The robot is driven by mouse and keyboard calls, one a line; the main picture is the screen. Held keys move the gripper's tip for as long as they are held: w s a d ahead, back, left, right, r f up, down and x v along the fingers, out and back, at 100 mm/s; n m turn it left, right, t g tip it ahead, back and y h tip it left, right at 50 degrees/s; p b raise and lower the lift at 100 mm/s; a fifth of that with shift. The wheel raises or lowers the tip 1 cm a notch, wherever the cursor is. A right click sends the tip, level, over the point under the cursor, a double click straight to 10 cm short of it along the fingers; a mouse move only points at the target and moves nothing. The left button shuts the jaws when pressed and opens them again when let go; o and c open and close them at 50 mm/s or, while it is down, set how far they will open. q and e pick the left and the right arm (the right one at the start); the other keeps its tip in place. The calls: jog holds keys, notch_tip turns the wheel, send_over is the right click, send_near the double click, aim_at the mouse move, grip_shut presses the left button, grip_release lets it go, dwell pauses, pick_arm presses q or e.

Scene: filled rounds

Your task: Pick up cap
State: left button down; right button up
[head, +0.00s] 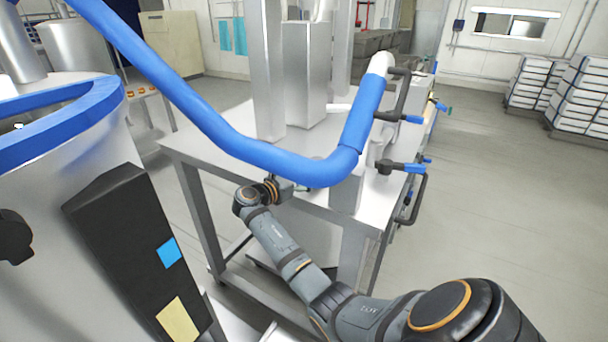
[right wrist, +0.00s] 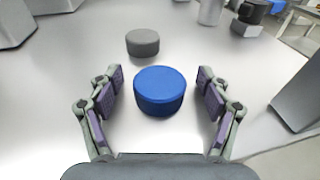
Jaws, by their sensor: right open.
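A blue round cap (right wrist: 160,93) lies on the metal table (right wrist: 60,90) in the right wrist view. My right gripper (right wrist: 160,80) is open, with one finger on each side of the blue cap and a visible gap to each side. A second, grey round cap (right wrist: 142,41) lies just beyond it, slightly left. In the head view my right arm reaches over the table's near edge, and its gripper (head: 297,187) is partly hidden below a blue pipe. Neither cap can be made out in the head view. My left gripper is not in view.
The thick blue pipe (head: 215,125) runs over the table in front of my right gripper. Metal posts (head: 268,80) stand on the table. Valves with blue handles (head: 410,168) stick out at the table's right side. Open floor (head: 510,200) lies to the right.

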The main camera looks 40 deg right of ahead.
aim_at(303, 175)
jog(key=shift+a, duration=0.1)
jog(key=shift+c, duration=0.8)
jog(key=c, duration=0.9)
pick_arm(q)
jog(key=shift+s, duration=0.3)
pick_arm(e)
jog(key=shift+r, duration=0.1)
